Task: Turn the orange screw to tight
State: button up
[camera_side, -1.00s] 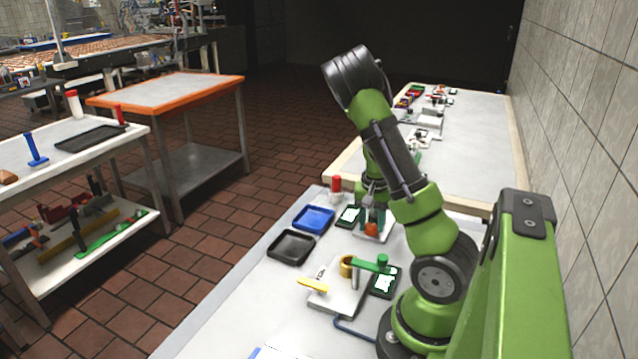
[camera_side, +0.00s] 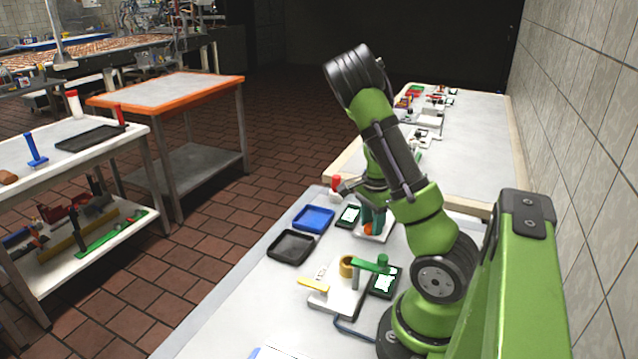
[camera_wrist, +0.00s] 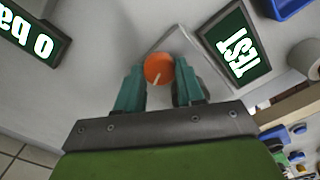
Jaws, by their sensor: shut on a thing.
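The orange screw (camera_wrist: 159,69) is a round knob with a pale line on its face. It sits on a light base plate (camera_wrist: 178,36). My gripper (camera_wrist: 159,85) is shut on it, with one teal finger on each side. In the side view the orange screw (camera_side: 368,230) shows only in part below my gripper (camera_side: 372,222), and the fingers and arm hide the rest. The pale line points down and slightly left in the wrist view.
A dark-framed screen (camera_wrist: 236,48) with white letters stands beside the plate, and another display (camera_wrist: 30,33) is at the upper left. A blue tray (camera_side: 314,219), a black tray (camera_side: 291,247) and a fixture with a green arm (camera_side: 370,264) are nearby.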

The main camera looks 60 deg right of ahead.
aim_at(371, 226)
jog(key=shift+m, duration=0.7)
jog(key=o, duration=1)
jog(key=shift+o, duration=0.2)
jog(key=shift+r, duration=0.1)
notch_tip(371, 226, up, 17)
jog(key=shift+s, duration=0.1)
